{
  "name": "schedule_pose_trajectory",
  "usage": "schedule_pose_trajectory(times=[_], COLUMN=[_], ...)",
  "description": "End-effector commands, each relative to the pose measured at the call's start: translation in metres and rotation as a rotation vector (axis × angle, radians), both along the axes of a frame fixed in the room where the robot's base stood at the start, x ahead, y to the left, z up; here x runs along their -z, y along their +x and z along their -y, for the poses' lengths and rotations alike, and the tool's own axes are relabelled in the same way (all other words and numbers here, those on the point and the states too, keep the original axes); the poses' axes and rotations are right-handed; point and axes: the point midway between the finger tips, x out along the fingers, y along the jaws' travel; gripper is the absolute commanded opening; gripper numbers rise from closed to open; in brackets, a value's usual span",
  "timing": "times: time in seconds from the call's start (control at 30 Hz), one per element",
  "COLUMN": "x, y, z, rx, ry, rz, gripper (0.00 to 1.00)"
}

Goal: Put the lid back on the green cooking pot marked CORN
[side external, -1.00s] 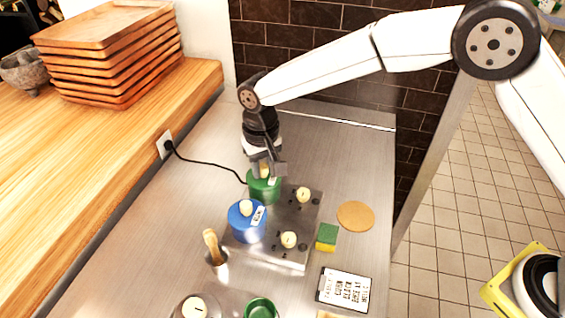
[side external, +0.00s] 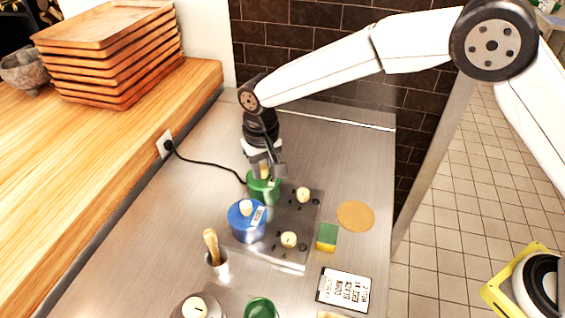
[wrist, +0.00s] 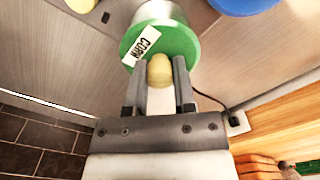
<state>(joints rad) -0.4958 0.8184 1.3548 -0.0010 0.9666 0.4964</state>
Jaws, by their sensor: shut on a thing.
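The green pot marked CORN (side external: 264,189) stands at the far end of the hob plate, behind the blue pot. It shows in the wrist view with its white CORN label (wrist: 140,47). My gripper (wrist: 158,82) is shut on a pale yellow knob (wrist: 160,68), with one finger on each side. In the side external view my gripper (side external: 264,168) is directly above the green pot, pointing down. The fingers hide part of the knob and the pot's top. I cannot tell whether the lid under the knob touches the pot rim.
The blue pot (side external: 240,228) stands close in front. Another green vessel (side external: 261,309) is at the front.

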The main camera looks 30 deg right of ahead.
Motion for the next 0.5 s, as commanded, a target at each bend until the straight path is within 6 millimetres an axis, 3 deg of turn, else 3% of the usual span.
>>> schedule_pose_trajectory(times=[0.4,0.43,0.5], x=[0.0001,0.0001,0.0001], y=[0.0002,0.0002,0.0002], z=[-0.0001,-0.0001,-0.0001], rx=[0.000,0.000,0.000], ry=[0.000,0.000,0.000], rz=[0.000,0.000,0.000], gripper=[0.00,0.39,0.61])
